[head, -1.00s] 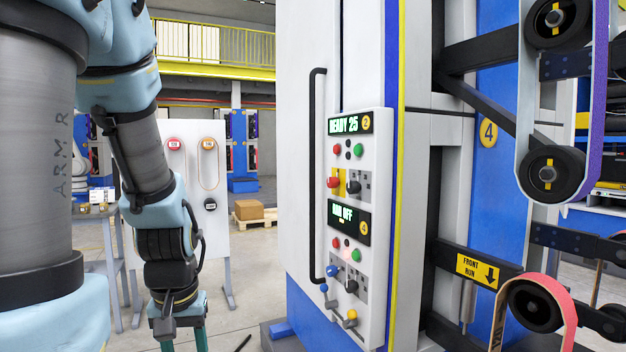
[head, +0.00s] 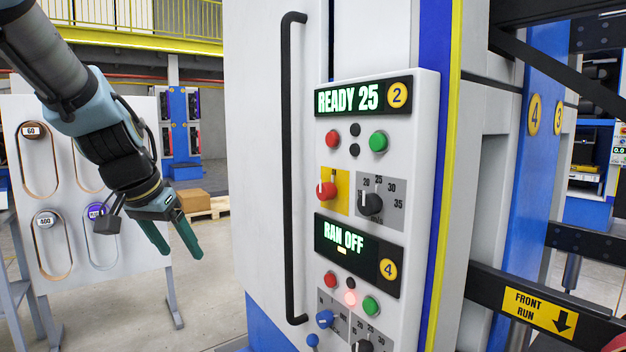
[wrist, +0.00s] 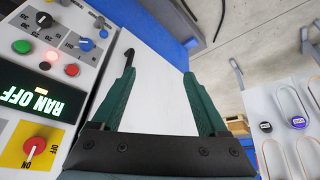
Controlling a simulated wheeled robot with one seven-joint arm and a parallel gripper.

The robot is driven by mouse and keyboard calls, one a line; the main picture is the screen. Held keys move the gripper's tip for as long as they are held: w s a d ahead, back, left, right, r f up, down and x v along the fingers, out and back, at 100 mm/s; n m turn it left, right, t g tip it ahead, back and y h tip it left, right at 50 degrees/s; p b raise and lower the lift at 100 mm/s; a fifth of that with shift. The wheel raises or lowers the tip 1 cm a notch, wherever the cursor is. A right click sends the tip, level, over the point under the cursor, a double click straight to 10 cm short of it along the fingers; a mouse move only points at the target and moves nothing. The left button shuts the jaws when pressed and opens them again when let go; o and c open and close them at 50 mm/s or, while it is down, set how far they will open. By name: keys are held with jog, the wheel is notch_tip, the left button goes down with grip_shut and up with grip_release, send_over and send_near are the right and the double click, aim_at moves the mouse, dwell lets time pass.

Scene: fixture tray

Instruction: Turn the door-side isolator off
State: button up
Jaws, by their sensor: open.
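The control panel (head: 420,190) stands on a white cabinet beside a door with a long black handle (head: 292,160). A red rotary switch on a yellow plate (head: 327,190) sits on the panel's handle side; it also shows in the wrist view (wrist: 34,148). Lower on that side are a blue knob (head: 324,318) and a small blue-tipped lever (head: 312,341), cut by the frame edge. Which of these is the door-side isolator is not labelled. My gripper (head: 183,254) is open and empty, left of the cabinet and apart from the panel. Its teal fingers show in the wrist view (wrist: 158,68).
Displays read READY 25 (head: 347,98) and RAN OFF (head: 343,242), with a lit red lamp (head: 350,298) below. Black knobs (head: 370,204) neighbour the switches. A black and yellow bar (head: 540,310) juts out at right. A belt board (head: 80,190) stands at left; floor between is open.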

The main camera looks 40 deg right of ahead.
jog(key=s+d+r+m+h, duration=0.3)
jog(key=s+d+r+m, duration=0.2)
jog(key=d+r, duration=0.6)
jog(key=m+g+h+p, duration=0.1)
jog(key=m+g+h, duration=0.1)
jog(key=m, duration=0.2)
send_near(322, 187)
jog(key=p+x, duration=0.4)
jog(key=x, duration=0.6)
grip_shut()
